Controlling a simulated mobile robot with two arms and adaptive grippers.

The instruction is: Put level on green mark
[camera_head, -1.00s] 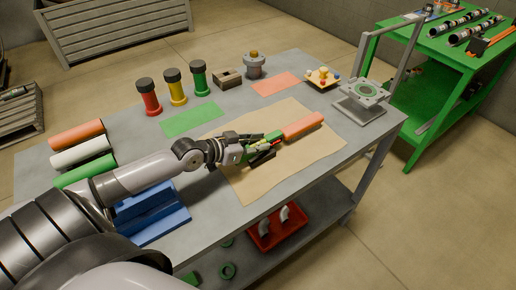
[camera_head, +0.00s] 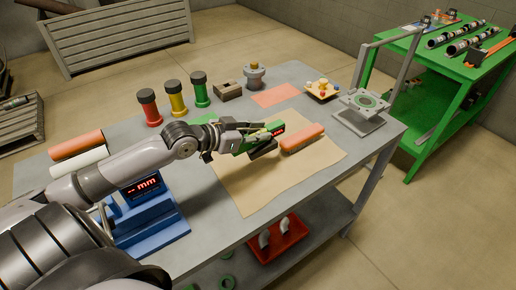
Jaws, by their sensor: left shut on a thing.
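My left gripper (camera_head: 264,141) is shut on a green level (camera_head: 278,130) above the tan sheet, next to an orange cylinder (camera_head: 303,138). The fingers and wrist cover part of the level; a small patch with red shows near its right end. The green mark (camera_head: 208,118) lies flat on the grey table (camera_head: 222,230), left of the gripper; my arm hides most of it. My right gripper is not in view.
A tan sheet (camera_head: 260,190) covers the table's middle. Behind stand red (camera_head: 150,110), yellow (camera_head: 177,98) and green (camera_head: 200,92) capped posts. An orange mark (camera_head: 275,95) lies further back. A blue stand (camera_head: 150,222) with a display is at the front left.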

